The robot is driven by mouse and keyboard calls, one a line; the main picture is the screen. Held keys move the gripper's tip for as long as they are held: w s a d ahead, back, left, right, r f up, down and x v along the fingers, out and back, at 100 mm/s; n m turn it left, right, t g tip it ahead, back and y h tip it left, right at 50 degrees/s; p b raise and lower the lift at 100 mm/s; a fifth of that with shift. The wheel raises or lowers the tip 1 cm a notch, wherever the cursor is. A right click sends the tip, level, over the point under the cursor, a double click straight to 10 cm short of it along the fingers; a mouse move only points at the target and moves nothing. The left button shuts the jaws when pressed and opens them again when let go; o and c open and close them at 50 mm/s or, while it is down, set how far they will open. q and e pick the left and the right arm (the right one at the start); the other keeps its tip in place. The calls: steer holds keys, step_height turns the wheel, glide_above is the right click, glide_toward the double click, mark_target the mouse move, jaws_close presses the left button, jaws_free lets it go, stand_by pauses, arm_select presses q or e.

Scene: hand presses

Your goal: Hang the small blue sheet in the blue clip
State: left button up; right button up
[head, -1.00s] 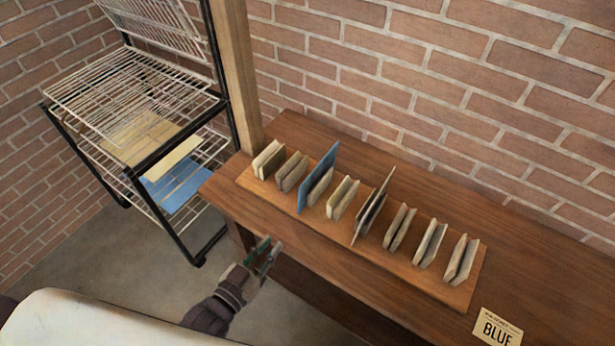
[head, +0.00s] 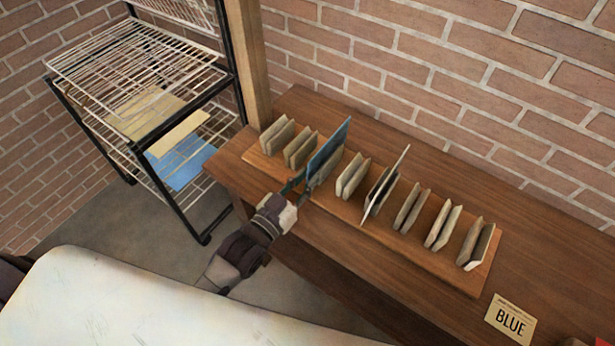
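A small blue sheet (head: 329,146) stands upright, slightly tilted, in a slot of the wooden rack (head: 341,205) on the bench. My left gripper (head: 299,188) is at the near lower edge of this sheet, its dark fingers apart on either side of that edge. Whether they touch it is too small to tell. A card reading BLUE (head: 510,320) lies at the bench's right front; the blue clip itself cannot be made out. Another blue sheet (head: 187,165) lies on the lower shelf of the wire rack. My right gripper is not in view.
Several pale, thin-walled holders line the wooden rack, and a pale sheet (head: 390,180) stands in one of them. A wire drying rack (head: 150,65) stands at the left by a wooden post (head: 248,60). The bench top (head: 440,165) behind the holders is clear.

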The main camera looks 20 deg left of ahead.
arm_select(q)
steer(key=shift+w+d, duration=0.15)
steer(key=shift+w, duration=0.2)
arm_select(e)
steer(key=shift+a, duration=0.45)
arm_select(q)
jaws_close()
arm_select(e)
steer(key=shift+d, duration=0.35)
arm_select(q)
steer(key=shift+r, duration=0.1)
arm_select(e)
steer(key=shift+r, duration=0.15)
arm_select(q)
step_height(320, 180, up, 7)
steer(key=p, duration=0.7)
steer(key=shift+r+p, duration=0.15)
steer(key=shift+p, duration=0.2)
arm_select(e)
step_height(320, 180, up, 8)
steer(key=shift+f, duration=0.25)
arm_select(q)
steer(key=shift+s, duration=0.1)
